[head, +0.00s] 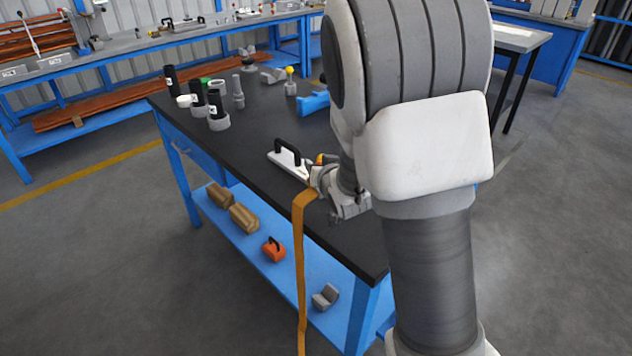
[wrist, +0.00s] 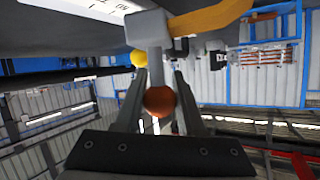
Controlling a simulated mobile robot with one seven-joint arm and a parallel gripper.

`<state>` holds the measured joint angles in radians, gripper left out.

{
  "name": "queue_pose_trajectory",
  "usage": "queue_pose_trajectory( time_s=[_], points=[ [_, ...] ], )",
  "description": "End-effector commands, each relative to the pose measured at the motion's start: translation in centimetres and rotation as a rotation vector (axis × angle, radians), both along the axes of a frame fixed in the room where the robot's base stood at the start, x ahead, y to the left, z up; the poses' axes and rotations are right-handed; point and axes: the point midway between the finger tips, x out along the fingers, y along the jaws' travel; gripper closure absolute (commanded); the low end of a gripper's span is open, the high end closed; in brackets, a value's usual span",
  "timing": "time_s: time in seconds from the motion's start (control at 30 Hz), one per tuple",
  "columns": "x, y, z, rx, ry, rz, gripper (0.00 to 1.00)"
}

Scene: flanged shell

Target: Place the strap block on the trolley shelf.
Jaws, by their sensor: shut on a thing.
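The strap block is a grey block (wrist: 152,28) with an orange-yellow strap (head: 303,240). In the wrist view, its grey stem and a brown-orange ball (wrist: 158,100) lie between the fingers of my gripper (wrist: 160,112). In the head view, my gripper (head: 346,207) is at the front edge of the dark tabletop, shut on the strap block (head: 322,178). The strap hangs down in front of the table. The blue lower shelf (head: 318,270) is under the tabletop; no wheels show, so I cannot tell if this is the trolley.
On the shelf are two wooden blocks (head: 243,217), an orange handled piece (head: 273,249) and a grey piece (head: 325,296). The tabletop (head: 255,125) carries a white plate with a black handle (head: 289,160), dark cylinders (head: 214,105) and a blue piece (head: 314,102). Floor at left is clear.

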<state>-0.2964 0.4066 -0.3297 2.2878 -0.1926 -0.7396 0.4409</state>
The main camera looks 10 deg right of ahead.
Motion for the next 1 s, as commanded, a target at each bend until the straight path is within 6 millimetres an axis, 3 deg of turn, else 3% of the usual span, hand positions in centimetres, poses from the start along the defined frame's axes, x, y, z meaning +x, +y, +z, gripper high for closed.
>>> queue_pose_trajectory(
  time_s=[0.17, 0.4, 0.83, 0.87, 1.0],
  points=[
    [0.4, 0.4, -0.8, 0.0, 0.0, -0.001, 1.0],
    [0.3, 0.4, -4.2, -0.002, 0.001, 0.001, 1.0],
    [0.3, 0.3, -4.7, 0.0, -0.002, 0.0, 1.0],
    [0.3, 0.3, -4.6, 0.0, -0.001, 0.0, 0.56],
    [0.3, 0.3, -4.6, 0.0, 0.0, 0.0, 0.31]
  ],
)
